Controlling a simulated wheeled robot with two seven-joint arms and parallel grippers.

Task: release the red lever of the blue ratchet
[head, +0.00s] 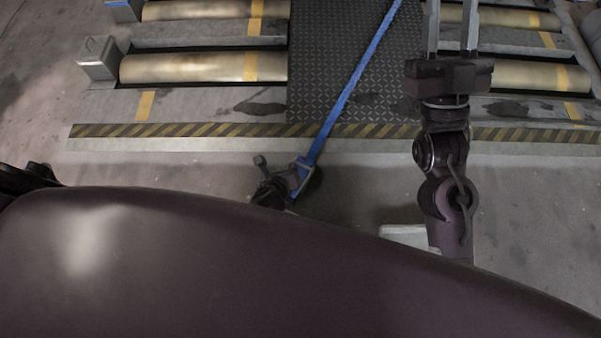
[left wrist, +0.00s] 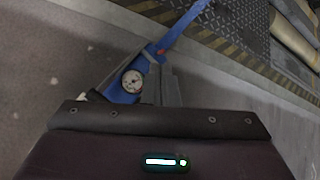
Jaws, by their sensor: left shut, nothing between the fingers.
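The blue ratchet (head: 301,178) lies on the floor at the lower end of a blue strap (head: 350,85). In the left wrist view the blue ratchet (left wrist: 122,97) carries a round white dial (left wrist: 132,80). A small red part, seemingly the red lever (left wrist: 160,52), shows near the strap end, just beyond my left fingertips. My left gripper (left wrist: 161,70) is shut and empty, close beside the ratchet; contact cannot be told. In the head view my left gripper (head: 270,188) is small, dark and partly hidden. My right gripper (head: 451,28) is open and empty, fingers apart.
A striped ledge (head: 200,130) crosses behind the ratchet. Beyond it are brass rollers (head: 195,68) and a dark tread plate (head: 320,60). My own dark body part covers the lower head view. The floor left of the ratchet is clear.

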